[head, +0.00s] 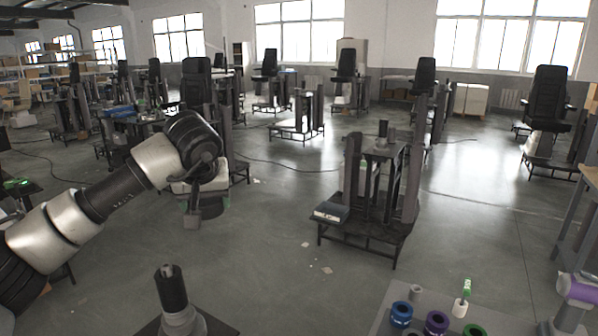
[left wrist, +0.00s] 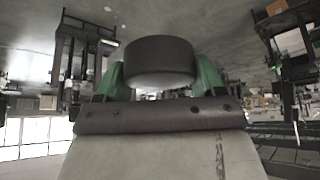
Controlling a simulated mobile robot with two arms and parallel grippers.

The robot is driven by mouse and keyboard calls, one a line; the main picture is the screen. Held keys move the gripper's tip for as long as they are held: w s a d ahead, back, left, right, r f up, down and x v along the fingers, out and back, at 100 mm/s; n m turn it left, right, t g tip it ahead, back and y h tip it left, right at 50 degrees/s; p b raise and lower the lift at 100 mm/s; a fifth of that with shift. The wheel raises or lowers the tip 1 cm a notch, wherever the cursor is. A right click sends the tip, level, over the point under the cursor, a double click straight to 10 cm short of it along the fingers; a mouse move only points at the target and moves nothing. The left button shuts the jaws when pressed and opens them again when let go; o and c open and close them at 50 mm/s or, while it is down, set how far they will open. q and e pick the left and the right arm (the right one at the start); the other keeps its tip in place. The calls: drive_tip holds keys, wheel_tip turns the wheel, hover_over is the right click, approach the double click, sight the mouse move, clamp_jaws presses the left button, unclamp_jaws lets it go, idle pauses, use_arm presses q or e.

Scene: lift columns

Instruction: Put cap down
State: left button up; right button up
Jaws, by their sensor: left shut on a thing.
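A dark, round cap (left wrist: 158,62) sits between the green fingers of my left gripper (left wrist: 160,78) in the left wrist view. The gripper is shut on it from both sides. In the head view my left gripper (head: 205,203) hangs left of centre, pointing down, and the dark cap (head: 210,207) shows small at its fingertips. The cap is in the air above the floor, apart from any surface. A dark upright post (head: 171,290) on a dark base stands nearer, at the bottom of the head view. My right gripper is not in view.
A grey table (head: 390,312) at the bottom right holds blue (head: 401,313), purple (head: 436,323) and green rings, and a small white bottle (head: 460,307). A purple and white device (head: 577,290) is at the right edge.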

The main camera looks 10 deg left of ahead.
use_arm(q)
drive_tip(key=s+d+f+m+h+b, duration=0.1)
drive_tip(key=s+d+f+m+h, duration=0.2)
drive_tip(key=s+d+f+m, duration=0.45)
drive_tip(key=s+d+f+m+h, duration=0.3)
drive_tip(key=s+d+f+m, duration=0.2)
drive_tip(key=s+d+f, duration=0.5)
drive_tip(key=w+d+f+m+g+h, duration=0.1)
drive_tip(key=w+d+f+m+g, duration=0.1)
drive_tip(key=d+m+g, duration=0.3)
drive_tip(key=s+a+r+n+t+y, duration=0.3)
drive_tip(key=s+a+r+n+t, duration=0.3)
drive_tip(key=r+n, duration=0.3)
drive_tip(key=w+d+n+y, duration=0.2)
drive_tip(key=w+d+n, duration=0.2)
drive_tip(key=w+d, duration=0.4)
drive_tip(key=shift+d+r+g, duration=0.15)
drive_tip(key=shift+d+g, duration=0.15)
drive_tip(key=shift+d, duration=0.3)
